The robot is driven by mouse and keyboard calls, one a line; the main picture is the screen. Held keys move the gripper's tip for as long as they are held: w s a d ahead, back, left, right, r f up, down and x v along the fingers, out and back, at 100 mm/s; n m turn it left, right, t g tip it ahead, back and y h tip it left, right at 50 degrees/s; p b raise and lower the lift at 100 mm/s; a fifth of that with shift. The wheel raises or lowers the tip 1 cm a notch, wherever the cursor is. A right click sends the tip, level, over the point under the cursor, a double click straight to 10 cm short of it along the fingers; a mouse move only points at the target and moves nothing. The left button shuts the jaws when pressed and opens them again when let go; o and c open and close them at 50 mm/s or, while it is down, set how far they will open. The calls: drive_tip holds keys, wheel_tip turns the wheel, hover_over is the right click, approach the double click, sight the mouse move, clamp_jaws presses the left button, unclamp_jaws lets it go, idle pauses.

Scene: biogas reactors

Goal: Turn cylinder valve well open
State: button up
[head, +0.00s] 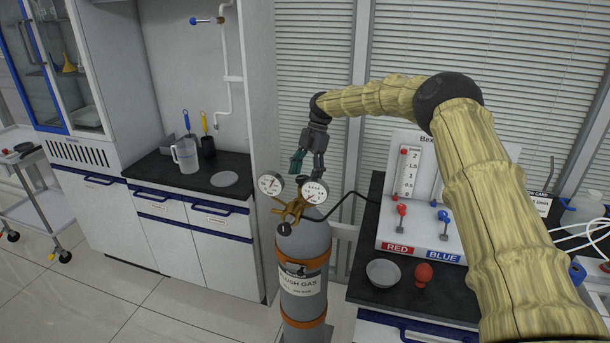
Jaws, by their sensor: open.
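A grey gas cylinder (305,251) labelled as flush gas stands upright on the floor, with orange straps around it. A brass regulator (293,208) with two round gauges, a left gauge (271,185) and a right gauge (315,192), sits at its top. A dark knob (284,229) shows at the front of the regulator. My gripper (307,172) points down, open, just above and behind the gauges. The cylinder valve itself is largely hidden behind the gauges and my gripper; I cannot tell whether the fingers touch it.
Right of the cylinder, a dark bench (358,268) carries a panel (425,240) with red and blue valves, a grey bowl (383,273) and a red bulb (424,274). A black hose (345,208) runs from the regulator. Left is a counter (140,168) with a jug (186,155).

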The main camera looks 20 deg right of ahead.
drive_tip(key=v, duration=1.1)
drive_tip(key=shift+r, duration=0.25)
